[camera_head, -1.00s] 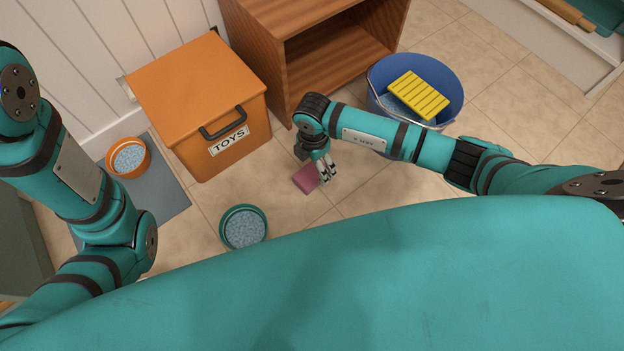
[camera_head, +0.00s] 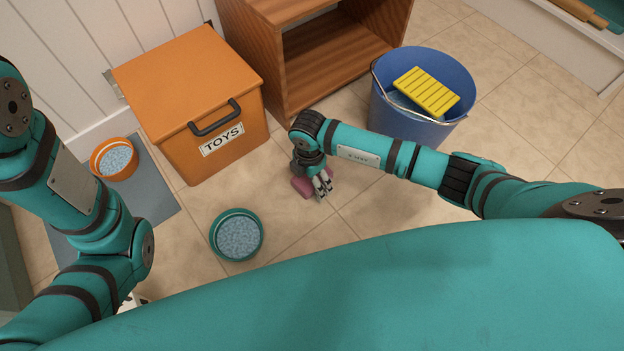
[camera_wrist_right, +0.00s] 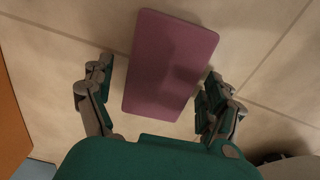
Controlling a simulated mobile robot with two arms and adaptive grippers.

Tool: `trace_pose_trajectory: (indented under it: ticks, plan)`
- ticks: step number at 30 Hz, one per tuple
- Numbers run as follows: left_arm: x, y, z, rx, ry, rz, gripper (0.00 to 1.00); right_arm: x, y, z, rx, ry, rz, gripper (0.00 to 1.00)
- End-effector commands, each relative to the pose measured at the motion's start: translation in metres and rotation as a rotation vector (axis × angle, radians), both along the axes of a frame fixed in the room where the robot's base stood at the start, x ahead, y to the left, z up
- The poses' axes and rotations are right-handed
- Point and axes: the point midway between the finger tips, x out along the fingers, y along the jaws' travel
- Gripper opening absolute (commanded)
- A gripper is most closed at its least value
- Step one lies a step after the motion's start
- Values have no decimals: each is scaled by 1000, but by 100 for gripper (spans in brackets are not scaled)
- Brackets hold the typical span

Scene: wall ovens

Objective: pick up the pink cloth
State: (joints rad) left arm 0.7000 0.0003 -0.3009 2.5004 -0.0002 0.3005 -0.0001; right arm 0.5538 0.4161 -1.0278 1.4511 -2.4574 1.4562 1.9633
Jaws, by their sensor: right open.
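The pink cloth (camera_head: 303,187) lies on the tiled floor, a small flat rectangle partly hidden by my right gripper in the head view. In the right wrist view the cloth (camera_wrist_right: 168,62) lies between and beyond the two fingers. My right gripper (camera_head: 321,190) is open and above the cloth, pointing down; in the wrist view its fingers (camera_wrist_right: 158,95) stand on either side of the near part of the cloth. I cannot tell whether they touch it. My left arm is at the left, and only a small pale part of its gripper (camera_head: 133,302) shows beside the teal body.
An orange toy box (camera_head: 190,85) and a wooden cabinet (camera_head: 275,55) stand behind. A blue bucket (camera_head: 410,125) with a yellow slatted piece (camera_head: 426,91) is at the right. Teal (camera_head: 237,235) and orange (camera_head: 114,159) bowls are at the left. Floor around the cloth is clear.

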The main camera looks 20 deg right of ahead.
Motion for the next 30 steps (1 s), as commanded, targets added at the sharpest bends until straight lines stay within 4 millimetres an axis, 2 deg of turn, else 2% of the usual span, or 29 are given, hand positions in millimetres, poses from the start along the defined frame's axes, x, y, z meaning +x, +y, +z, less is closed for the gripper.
trace_pose_trajectory:
  ticks: [2,15,25,30]
  plan:
    - [0,0,1,0,0,0,40,0,0,1,0,-1,0,88]
    - [0,0,1,0,0,0,40,0,0,1,0,-1,0,31]
    - [0,0,3,0,0,1,40,0,0,3,0,-1,0,31]
    - [0,0,15,0,1,1,40,1,0,18,1,-2,1,31]
